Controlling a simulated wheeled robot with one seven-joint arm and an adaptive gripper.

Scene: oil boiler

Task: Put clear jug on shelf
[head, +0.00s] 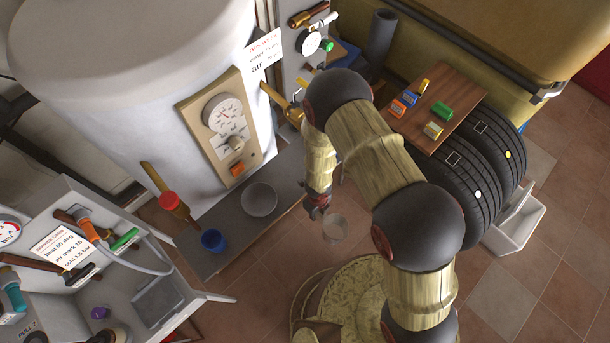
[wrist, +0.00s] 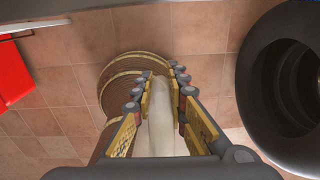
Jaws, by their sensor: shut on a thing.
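The clear jug (head: 334,228) is pale and see-through in the head view, hanging at the end of my arm above the floor. My gripper (head: 318,207) is shut on it. In the wrist view the jug (wrist: 160,118) sits between the two rows of finger pads as a whitish shape, and its far parts are hard to make out. A low grey shelf (head: 212,262) runs in front of the white boiler, left of my gripper. It bears a grey bowl (head: 259,199) and a blue cup (head: 213,240). The jug is apart from the shelf.
The boiler (head: 130,90) with its gauge panel (head: 219,128) rises behind the shelf. A pipe with a red cap (head: 169,201) stands by its left part. Tyres (head: 480,185) under a wooden board (head: 436,108) stand at right. A grey service cabinet (head: 150,255) is at lower left.

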